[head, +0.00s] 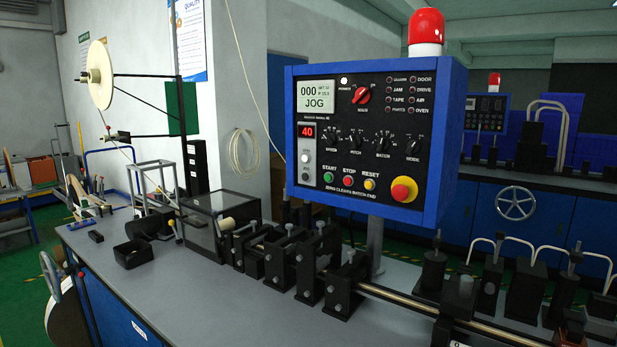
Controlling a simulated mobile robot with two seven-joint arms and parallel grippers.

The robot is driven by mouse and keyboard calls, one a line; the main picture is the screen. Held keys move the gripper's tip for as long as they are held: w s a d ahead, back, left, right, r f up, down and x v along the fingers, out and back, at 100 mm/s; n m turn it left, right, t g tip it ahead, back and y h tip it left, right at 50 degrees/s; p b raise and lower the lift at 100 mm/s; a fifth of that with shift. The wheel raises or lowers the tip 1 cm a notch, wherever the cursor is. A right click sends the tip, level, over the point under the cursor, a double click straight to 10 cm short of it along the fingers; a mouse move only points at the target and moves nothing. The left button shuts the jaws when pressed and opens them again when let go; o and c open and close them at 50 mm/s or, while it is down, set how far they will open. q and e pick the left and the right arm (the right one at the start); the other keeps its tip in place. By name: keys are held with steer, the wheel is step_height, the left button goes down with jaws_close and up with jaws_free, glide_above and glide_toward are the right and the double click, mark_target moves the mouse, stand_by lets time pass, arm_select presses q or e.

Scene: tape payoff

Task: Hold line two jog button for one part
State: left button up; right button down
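A blue control box with a black panel (335,120) stands over the near line. Its screen (315,97) reads "000" and "JOG", and a red readout (307,132) below shows 40. A white round button (305,157) sits under that readout; its label is too small to read. Along the bottom are a green START button (328,177), a red STOP button (348,180) and a yellow RESET button (369,184). No button is marked legibly as jog, and neither gripper is in view.
A red emergency button (402,190) is at the panel's lower right. A second control box (487,112) stands on a line behind. Black guide blocks (280,262) and a metal rail (420,308) run below the near panel. A tape reel (100,75) hangs at left. The grey bench front (190,310) is clear.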

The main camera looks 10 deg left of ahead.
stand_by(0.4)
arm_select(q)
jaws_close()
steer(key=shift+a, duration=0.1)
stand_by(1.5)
